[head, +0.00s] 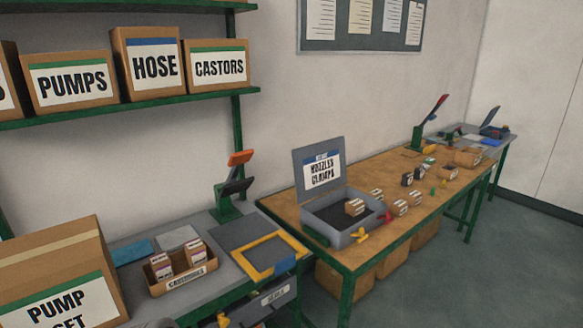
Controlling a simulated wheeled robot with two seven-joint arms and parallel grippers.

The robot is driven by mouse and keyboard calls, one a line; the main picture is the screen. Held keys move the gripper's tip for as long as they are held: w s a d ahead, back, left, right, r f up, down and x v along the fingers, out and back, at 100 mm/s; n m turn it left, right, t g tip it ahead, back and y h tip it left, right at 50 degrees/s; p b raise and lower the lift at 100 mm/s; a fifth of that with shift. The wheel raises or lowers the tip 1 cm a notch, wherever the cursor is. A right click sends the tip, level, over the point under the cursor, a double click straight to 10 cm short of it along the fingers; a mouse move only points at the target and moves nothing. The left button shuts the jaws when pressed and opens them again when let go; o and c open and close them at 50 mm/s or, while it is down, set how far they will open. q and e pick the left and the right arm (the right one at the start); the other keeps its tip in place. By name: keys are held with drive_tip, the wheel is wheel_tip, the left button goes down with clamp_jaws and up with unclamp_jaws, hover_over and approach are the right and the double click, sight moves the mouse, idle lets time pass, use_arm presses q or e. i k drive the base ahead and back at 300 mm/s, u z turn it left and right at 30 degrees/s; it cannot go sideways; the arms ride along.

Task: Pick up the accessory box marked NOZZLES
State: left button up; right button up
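An open grey case (347,238) stands on the near end of the wooden table. Its raised lid (299,180) carries a white label (322,172) that reads NOZZLES and CLAMPS. One small brown box with a pale label (355,207) sits inside the case. Several similar small boxes stand outside it, such as one to its right (400,207) and one behind it (376,195). Their marks are too small to read, so I cannot tell which is marked NOZZLES. Neither of my grippers shows in the head view.
A grey bench with a carton (55,270), a small open tray of boxes (183,281) and a yellow frame (268,256) is at left. Shelves hold PUMPS (72,82), HOSE (153,66) and CASTORS (218,68) boxes. Yellow and red parts lie by the case. Open floor is at right.

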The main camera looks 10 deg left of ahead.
sight(414, 198)
drive_tip(key=k, duration=0.5)
drive_tip(key=z, duration=2.25)
drive_tip(key=i, duration=1.7)
drive_tip(key=u, duration=2.25)
